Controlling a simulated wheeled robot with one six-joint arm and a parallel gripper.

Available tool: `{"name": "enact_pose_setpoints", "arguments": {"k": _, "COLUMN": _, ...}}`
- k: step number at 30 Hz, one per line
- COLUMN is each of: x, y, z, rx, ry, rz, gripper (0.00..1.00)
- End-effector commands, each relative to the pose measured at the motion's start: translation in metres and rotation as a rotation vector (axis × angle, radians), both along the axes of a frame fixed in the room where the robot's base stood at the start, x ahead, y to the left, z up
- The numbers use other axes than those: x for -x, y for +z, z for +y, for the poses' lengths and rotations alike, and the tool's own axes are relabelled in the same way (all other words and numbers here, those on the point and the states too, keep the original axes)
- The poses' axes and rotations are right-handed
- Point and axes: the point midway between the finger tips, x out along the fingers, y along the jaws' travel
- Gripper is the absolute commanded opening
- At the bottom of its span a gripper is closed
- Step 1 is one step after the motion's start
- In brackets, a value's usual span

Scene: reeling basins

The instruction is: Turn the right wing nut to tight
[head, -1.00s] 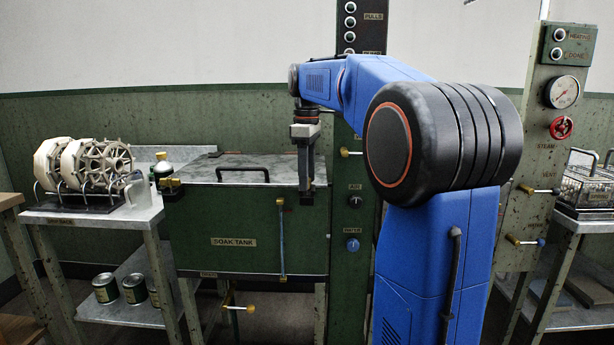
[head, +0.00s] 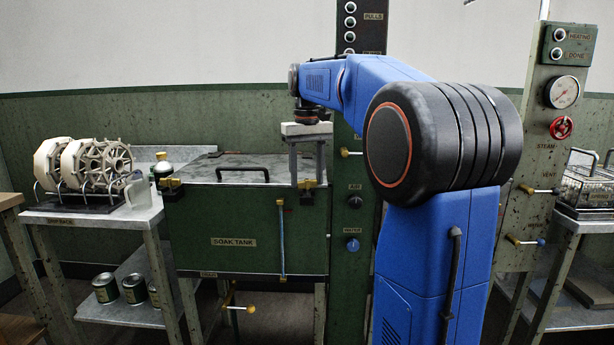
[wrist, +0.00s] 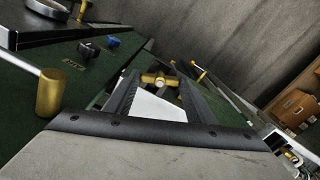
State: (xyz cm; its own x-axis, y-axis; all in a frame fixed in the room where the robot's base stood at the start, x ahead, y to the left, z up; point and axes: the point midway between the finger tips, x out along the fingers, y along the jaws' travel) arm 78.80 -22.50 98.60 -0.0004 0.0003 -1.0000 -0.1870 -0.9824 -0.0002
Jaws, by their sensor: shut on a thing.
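The green soak tank (head: 230,222) has a grey lid with a black handle (head: 242,169). The right wing nut (head: 307,184) is brass and sits at the tank's upper right front corner. In the wrist view the wing nut (wrist: 160,80) shows between my fingertips, its wings spanning the gap. My gripper (head: 308,182) points straight down from above and is shut on the right wing nut. The left wing nut (head: 171,184) is at the tank's upper left corner, away from my gripper. How tight the right nut is cannot be told.
A brass-capped sight tube (head: 282,235) runs down the tank front. A column with a black knob (head: 355,202) and a blue knob (head: 352,244) stands just right. A side table (head: 140,217) with reels is at left; a wire basket (head: 585,187) is at right.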

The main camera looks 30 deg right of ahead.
Motion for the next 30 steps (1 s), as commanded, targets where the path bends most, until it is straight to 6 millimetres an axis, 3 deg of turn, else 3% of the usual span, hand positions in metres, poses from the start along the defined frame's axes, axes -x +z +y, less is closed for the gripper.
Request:
{"name": "enact_pose_setpoints", "arguments": {"k": 15, "x": -0.0003, "y": 0.0004, "z": -0.0003, "rx": 0.001, "ry": -0.35, "rz": -0.002, "gripper": 0.28}}
{"name": "enact_pose_setpoints", "arguments": {"k": 30, "x": -0.0003, "y": 0.0005, "z": -0.0003, "rx": 0.001, "ry": -0.423, "rz": -0.002, "gripper": 0.28}}
